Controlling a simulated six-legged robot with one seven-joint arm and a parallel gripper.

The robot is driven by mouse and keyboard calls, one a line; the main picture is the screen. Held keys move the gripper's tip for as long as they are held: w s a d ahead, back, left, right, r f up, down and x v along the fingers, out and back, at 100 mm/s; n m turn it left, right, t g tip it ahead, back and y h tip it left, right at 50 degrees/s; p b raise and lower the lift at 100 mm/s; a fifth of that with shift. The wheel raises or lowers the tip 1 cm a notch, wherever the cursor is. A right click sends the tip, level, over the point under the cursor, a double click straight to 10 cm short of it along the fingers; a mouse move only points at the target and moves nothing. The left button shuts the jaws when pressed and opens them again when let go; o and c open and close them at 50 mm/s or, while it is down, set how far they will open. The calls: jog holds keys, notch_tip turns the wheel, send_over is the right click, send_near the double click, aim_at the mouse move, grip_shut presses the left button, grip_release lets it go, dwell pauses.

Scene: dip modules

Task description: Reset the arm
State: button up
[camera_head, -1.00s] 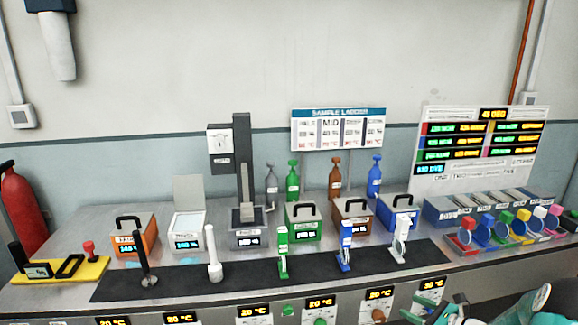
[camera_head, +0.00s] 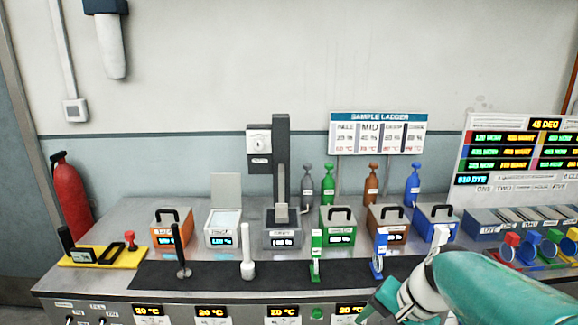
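My own arm (camera_head: 510,290) shows at the lower right, with a thick teal link and a white and grey joint in front of the bench. A small teal part of it reaches the bottom edge near the middle right. I cannot make out the fingers of my gripper in this view.
On the steel bench (camera_head: 100,228) a black mat (camera_head: 215,275) bears several upright tools. Behind stand an orange box (camera_head: 171,229), a green box (camera_head: 338,232), a blue box (camera_head: 434,224) and a grey press (camera_head: 282,170). A red extinguisher (camera_head: 70,200) hangs left.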

jog(key=s+a+r+n+t+h, duration=0.1)
jog(key=s+r+n+t+h, duration=0.2)
jog(key=s+n, duration=0.4)
jog(key=s+r+h, duration=0.1)
jog(key=s+r, duration=0.1)
jog(key=s, duration=0.1)
jog(key=shift+a+n, duration=0.25)
jog(key=shift+n, duration=0.15)
